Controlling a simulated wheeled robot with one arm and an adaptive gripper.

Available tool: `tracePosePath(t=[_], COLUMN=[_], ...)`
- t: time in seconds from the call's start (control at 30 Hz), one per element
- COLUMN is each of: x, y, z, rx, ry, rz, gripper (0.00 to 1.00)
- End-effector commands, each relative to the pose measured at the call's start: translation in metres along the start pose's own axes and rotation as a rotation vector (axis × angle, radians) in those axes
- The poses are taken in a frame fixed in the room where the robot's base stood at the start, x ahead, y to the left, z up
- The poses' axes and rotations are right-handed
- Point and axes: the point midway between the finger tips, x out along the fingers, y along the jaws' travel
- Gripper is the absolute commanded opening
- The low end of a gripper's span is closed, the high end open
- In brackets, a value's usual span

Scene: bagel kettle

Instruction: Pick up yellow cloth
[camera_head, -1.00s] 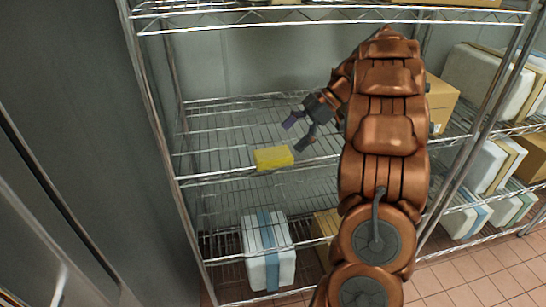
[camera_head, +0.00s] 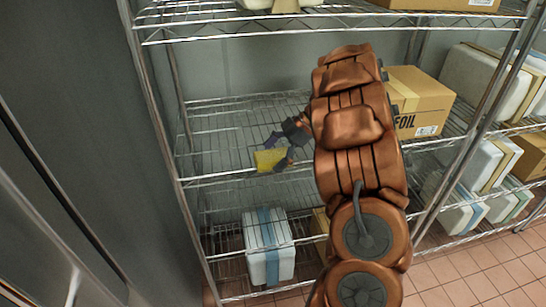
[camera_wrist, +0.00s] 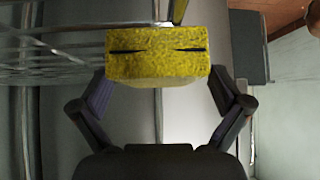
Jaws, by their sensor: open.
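The yellow cloth (camera_head: 268,160) is a small block-like yellow piece on the middle wire shelf, near its front edge. In the wrist view the yellow cloth (camera_wrist: 158,55) fills the upper middle, with a dark slit across its face. My gripper (camera_head: 281,152) is at the right side of the cloth in the head view. In the wrist view my gripper (camera_wrist: 165,90) is open, with one finger on each side of the cloth's lower part. I cannot tell whether the fingers touch it. The gripper hides part of the cloth in the head view.
The wire shelf (camera_head: 215,150) is mostly bare around the cloth. A cardboard box (camera_head: 420,100) stands on the right behind my arm. An upper shelf (camera_head: 230,30) is above, and a white strapped box (camera_head: 268,245) sits below. A metal post (camera_head: 165,150) is left.

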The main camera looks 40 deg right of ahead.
Motion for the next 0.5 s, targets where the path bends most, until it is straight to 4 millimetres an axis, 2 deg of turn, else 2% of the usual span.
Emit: tracePosePath(t=[0.17, 0.5], x=[0.0003, 0.0002], y=[0.0001, 0.0000], z=[0.0001, 0.0001], rx=[0.000, 0.001], ry=[0.001, 0.001], rz=[0.000, 0.000], gripper=[1.00, 0.66])
